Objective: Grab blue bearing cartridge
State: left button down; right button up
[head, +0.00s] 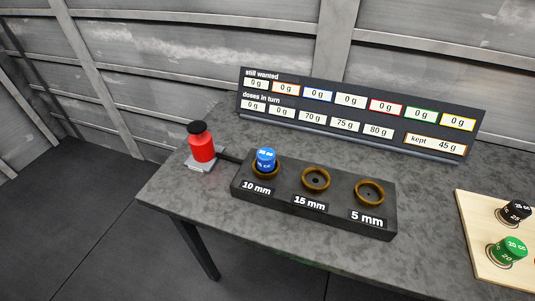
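The blue bearing cartridge (265,158) is a small blue cylinder with white lettering on its top. It sits in the ring of the left socket, labelled 10 mm, on a dark block (338,222). It looks roughly upright, and its lower part is hidden in the socket. Neither my left nor my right gripper shows in the head view.
The other two rings, 15 mm (315,180) and 5 mm (369,192), are empty. A red bottle (203,147) stands on a small plate left of the block. A display panel (355,112) stands behind. A wooden board (477,222) at right holds green and black cylinders.

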aim_at(266, 156)
jog(key=j+z, duration=1.15)
